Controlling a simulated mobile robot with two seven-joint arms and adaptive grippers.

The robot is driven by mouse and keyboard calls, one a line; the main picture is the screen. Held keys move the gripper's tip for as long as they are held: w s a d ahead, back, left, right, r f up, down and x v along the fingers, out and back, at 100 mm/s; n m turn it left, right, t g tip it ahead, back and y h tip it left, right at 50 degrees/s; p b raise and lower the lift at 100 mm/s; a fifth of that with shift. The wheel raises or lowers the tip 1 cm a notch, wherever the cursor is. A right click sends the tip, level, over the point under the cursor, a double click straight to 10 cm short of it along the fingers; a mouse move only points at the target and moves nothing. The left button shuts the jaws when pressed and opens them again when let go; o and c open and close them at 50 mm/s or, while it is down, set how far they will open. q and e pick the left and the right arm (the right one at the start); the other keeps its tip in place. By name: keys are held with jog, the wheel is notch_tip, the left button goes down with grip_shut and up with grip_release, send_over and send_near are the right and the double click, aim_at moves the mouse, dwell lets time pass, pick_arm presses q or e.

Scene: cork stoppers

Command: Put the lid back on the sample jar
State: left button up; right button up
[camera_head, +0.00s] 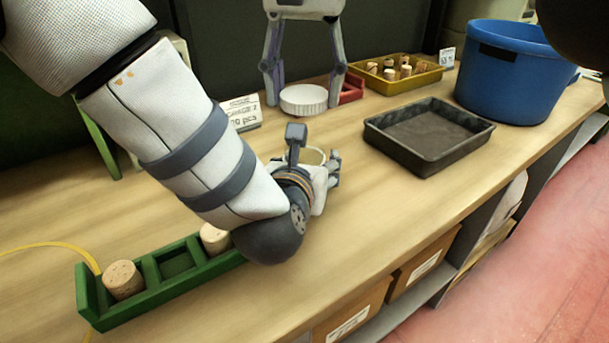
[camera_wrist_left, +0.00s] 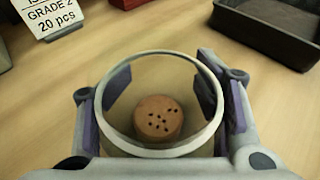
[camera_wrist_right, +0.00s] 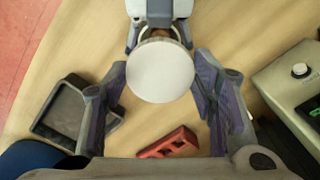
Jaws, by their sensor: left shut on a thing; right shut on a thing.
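The sample jar (camera_wrist_left: 160,148) is clear, with a pale rim and an open top. A brown cork stopper (camera_wrist_left: 158,117) with dark holes lies inside it. My left gripper (camera_wrist_left: 160,100) is shut around the jar's sides; in the head view my left arm hides part of the jar (camera_head: 314,156). The round white lid (camera_head: 303,99) is between the fingers of my right gripper (camera_head: 303,92), beyond the jar in the head view and apart from it. In the right wrist view the lid (camera_wrist_right: 160,70) covers most of the jar.
An empty black tray (camera_head: 474,131) and a blue tub (camera_head: 510,80) stand right. A yellow box (camera_head: 425,79) of corks and a red block (camera_head: 351,88) are behind. A green rack (camera_head: 130,315) with corks is front left. A label card (camera_head: 242,112) stands behind the left arm.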

notch_tip(320, 180, down, 5)
jog(key=shift+r, duration=0.1)
dwell(0.6)
jog(key=shift+f, duration=0.9)
jog(key=shift+f, duration=0.6)
jog(key=m, duration=0.6)
jog(key=shift+m, duration=0.3)
jog(key=o, duration=0.7)
jog(key=shift+c, duration=0.2)
